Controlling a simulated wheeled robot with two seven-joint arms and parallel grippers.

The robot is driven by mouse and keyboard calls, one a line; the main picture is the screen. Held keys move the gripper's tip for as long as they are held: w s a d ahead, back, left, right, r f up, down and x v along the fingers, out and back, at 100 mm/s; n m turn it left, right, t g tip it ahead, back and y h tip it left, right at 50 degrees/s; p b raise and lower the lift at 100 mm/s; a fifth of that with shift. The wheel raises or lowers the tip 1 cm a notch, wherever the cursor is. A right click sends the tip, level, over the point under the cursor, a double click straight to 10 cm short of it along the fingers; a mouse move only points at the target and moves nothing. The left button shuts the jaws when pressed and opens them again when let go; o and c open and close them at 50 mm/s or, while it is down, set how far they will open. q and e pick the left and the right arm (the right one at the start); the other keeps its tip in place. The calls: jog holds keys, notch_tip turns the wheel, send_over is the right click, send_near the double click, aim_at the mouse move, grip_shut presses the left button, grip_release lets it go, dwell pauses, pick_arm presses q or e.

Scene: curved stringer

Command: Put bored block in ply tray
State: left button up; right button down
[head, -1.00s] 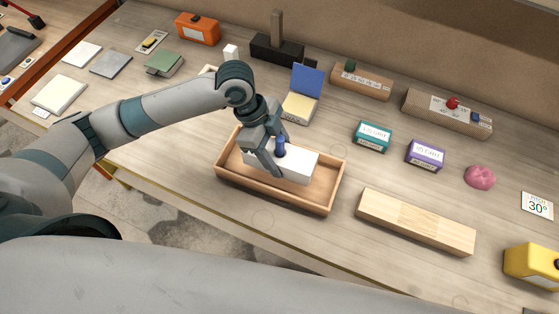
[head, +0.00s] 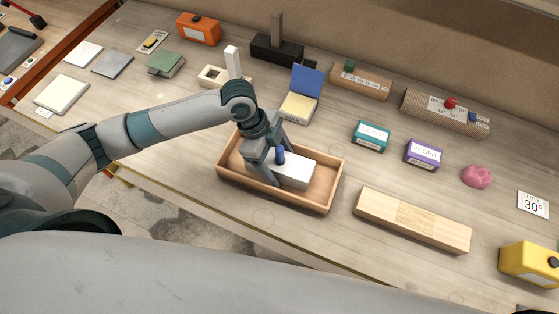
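A white block (head: 298,172), which I take as the bored block, lies inside the shallow ply tray (head: 325,200) near its middle. A blue upright peg-like part (head: 280,156) stands at the block's left end; whether it sits in a bore cannot be seen. My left gripper (head: 277,168) reaches down into the tray over that left end. Its fingers look spread, one on the near side of the block and one on the far side, with the blue part between them. They hide the block's left end. My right gripper is not in view.
A pale wooden bar (head: 413,220) lies right of the tray. Behind are teal (head: 371,136) and purple (head: 422,153) boxes, a cream-and-blue open box (head: 300,106) and a cream holed piece (head: 212,76) beside a white post (head: 233,62). Bare tabletop lies between these and the tray.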

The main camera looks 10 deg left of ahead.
pick_arm(q)
jog(key=shift+r, duration=0.1)
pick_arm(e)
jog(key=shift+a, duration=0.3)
pick_arm(q)
jog(key=shift+a+r, duration=0.15)
jog(key=shift+r, duration=0.25)
jog(key=b+v, duration=0.3)
jog(key=v, duration=0.8)
jog(key=shift+r, duration=0.1)
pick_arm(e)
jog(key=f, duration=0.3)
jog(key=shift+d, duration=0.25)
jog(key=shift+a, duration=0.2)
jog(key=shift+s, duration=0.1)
